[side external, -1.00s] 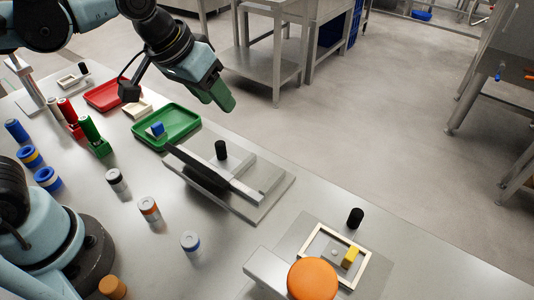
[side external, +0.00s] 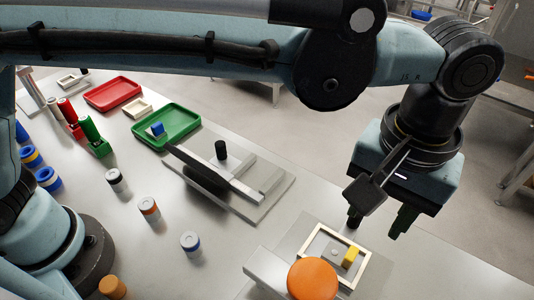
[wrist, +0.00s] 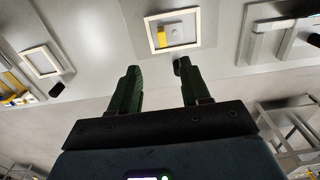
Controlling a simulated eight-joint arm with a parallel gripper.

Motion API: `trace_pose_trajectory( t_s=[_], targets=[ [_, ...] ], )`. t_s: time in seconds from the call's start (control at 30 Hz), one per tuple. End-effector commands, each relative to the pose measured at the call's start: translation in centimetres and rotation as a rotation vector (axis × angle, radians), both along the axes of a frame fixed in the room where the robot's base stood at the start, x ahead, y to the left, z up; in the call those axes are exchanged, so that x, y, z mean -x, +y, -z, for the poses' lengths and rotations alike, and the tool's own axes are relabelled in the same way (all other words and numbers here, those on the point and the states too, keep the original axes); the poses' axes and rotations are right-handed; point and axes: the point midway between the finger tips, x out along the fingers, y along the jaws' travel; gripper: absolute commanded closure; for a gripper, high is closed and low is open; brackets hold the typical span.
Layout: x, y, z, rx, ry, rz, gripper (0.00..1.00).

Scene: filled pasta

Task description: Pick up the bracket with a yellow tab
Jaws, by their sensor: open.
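The bracket's yellow tab (side external: 350,257) stands up inside a cream square frame (side external: 315,239) at the front right of the bench. The bracket's grey body is hard to make out against the plate. In the wrist view the yellow tab (wrist: 161,39) shows inside the cream frame (wrist: 153,37), beyond my fingertips. My gripper (side external: 380,221) is open and empty, pointing down above the bench, behind and to the right of the frame. In the wrist view both dark green fingers of my gripper (wrist: 158,72) are apart with nothing between them.
An orange round knob (side external: 313,279) is right in front of the frame. A grey fixture (side external: 245,190), green tray (side external: 185,130) and red tray (side external: 112,94) lie further left.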

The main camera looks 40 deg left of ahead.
Motion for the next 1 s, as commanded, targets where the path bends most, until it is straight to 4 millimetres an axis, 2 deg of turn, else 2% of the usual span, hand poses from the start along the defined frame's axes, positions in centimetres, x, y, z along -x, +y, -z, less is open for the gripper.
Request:
trace_pose_trajectory(
  t_s=[0.4, 0.67, 1.0],
  targets=[
    [0.0, 0.0, 5.8, -0.001, 0.001, -0.001, 0.53],
    [-0.1, 0.1, 7.4, 0.000, 0.000, -0.001, 0.53],
    [-0.2, 0.4, 11.6, 0.000, 0.000, 0.000, 0.53]
  ],
)
